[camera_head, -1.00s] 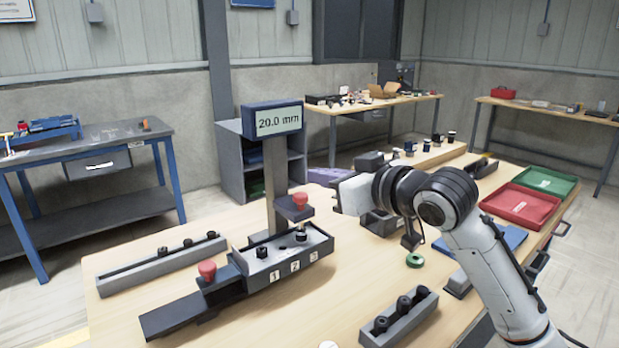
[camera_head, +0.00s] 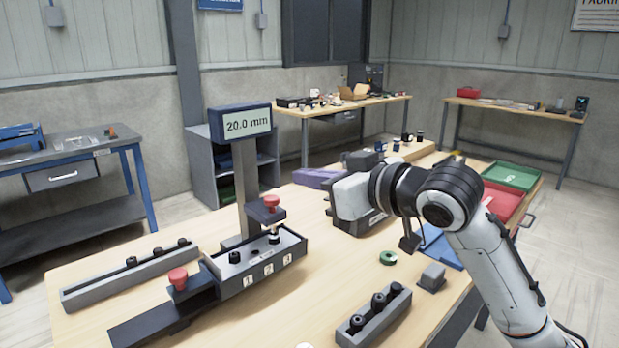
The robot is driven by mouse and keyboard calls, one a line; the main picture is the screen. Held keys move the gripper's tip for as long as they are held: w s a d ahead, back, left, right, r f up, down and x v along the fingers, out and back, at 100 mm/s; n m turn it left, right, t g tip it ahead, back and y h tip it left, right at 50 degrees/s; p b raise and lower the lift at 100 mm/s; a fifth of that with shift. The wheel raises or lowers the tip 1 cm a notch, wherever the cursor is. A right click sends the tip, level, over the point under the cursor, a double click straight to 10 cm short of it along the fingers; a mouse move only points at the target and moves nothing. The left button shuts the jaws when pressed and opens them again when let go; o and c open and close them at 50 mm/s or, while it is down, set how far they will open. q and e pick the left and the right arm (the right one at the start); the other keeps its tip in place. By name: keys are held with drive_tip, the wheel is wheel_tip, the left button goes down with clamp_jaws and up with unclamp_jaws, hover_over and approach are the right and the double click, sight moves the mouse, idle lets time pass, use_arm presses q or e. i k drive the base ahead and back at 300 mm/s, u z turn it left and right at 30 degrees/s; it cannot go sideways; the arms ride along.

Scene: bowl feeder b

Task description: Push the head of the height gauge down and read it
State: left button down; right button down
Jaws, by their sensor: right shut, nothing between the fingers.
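The height gauge stands on the table at the left, with a blue display (camera_head: 243,122) reading 20.0 mm on a grey column (camera_head: 246,185). Its head, a dark carriage with a red knob (camera_head: 271,202), sits partway up the column. Below it a small dark part (camera_head: 274,238) stands on the grey block (camera_head: 268,268) labelled 1, 2, 3; a visible pale stem lies between them. My right gripper (camera_head: 409,243) is small and dark below my wrist, right of the gauge and apart from it. It is shut and empty. My left gripper is not in view.
A second red knob (camera_head: 178,278) sits on a dark slide at the block's left end. Grey racks with black parts lie behind (camera_head: 130,275) and in front (camera_head: 374,313). A green ring (camera_head: 388,258), red tray (camera_head: 506,201) and green tray (camera_head: 511,176) lie to the right.

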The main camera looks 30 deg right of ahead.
sight(266, 210)
drive_tip(key=k, duration=1)
